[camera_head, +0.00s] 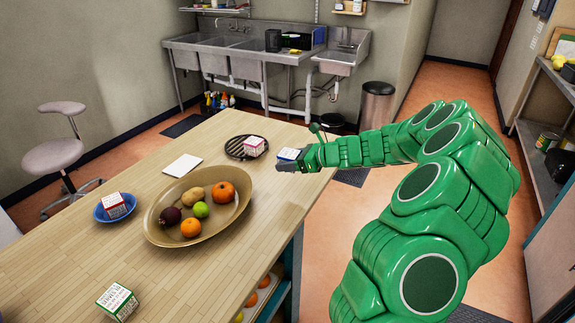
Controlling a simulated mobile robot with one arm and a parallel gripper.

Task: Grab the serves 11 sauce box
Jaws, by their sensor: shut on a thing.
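My gripper (290,166) is at the far right end of the wooden table, shut on a small white and blue box (288,154). The arm partly hides this box, and its print is too small to read. A white and red box (254,146) sits on a dark striped round plate (240,154) just left of my gripper. Another white and red box (115,205) is in a blue bowl (101,212) at the left. A white and green box (117,302) with "SERVES" on it stands at the near left; its number is unclear. I cannot tell which box serves 11.
A large tan bowl (156,229) with several fruits and vegetables stands mid-table. A white square (182,165) lies flat behind it. The wooden table's (60,250) near left has bare room. Sinks (240,50) line the back wall; a bin (376,102) stands beyond my arm.

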